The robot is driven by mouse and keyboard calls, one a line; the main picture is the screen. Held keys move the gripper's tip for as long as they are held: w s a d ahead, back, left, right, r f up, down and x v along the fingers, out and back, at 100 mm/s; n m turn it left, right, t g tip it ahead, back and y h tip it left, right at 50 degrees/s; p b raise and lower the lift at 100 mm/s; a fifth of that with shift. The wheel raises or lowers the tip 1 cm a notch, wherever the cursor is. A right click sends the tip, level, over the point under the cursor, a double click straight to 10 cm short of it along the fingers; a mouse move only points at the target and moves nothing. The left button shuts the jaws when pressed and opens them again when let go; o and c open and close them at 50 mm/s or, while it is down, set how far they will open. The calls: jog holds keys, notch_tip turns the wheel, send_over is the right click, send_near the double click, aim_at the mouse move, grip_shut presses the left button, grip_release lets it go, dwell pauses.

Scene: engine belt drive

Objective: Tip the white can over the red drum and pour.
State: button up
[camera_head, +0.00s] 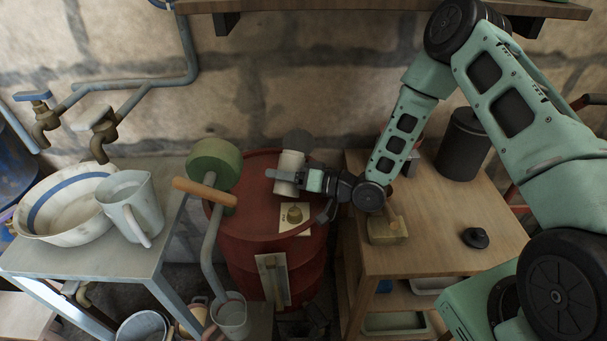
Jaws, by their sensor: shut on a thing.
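The white can (291,160) is in my gripper (290,180), above the top of the red drum (240,225). The can is a pale cylinder with a dark grey round end at its upper side, and it leans slightly. My gripper is shut around its lower half, reaching in from the right. I cannot tell whether anything is coming out of the can. The red drum stands between the two tables. A pale square plate with a brass fitting (294,214) is on its top, near the front right.
A green wheel (214,163) with a wooden handle (204,191) and bent pipe stands at the drum's left. The left table holds a basin (38,226) and a jug (127,205). The right table holds a dark canister (463,150), a small block (388,232) and a black knob (475,238).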

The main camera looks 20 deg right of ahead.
aim_at(278, 184)
jog(key=shift+r+n, duration=0.1)
jog(key=shift+n, duration=0.4)
jog(key=shift+s+r+n, duration=0.1)
jog(key=shift+r+n, duration=0.1)
jog(key=shift+n, duration=0.3)
jog(key=n, duration=0.1)
jog(key=s+a+r+n+b, duration=0.1)
jog(key=n, duration=0.1)
jog(key=s+r+n+b, duration=0.1)
jog(key=shift+a+n+t, duration=0.2)
jog(key=shift+n+t, duration=0.1)
jog(key=shift+s+a+f+n+b, duration=0.2)
jog(key=shift+s+n+b, duration=0.1)
jog(key=shift+n+b, duration=0.8)
jog(key=shift+r+p, duration=1.2)
jog(key=shift+r, duration=0.95)
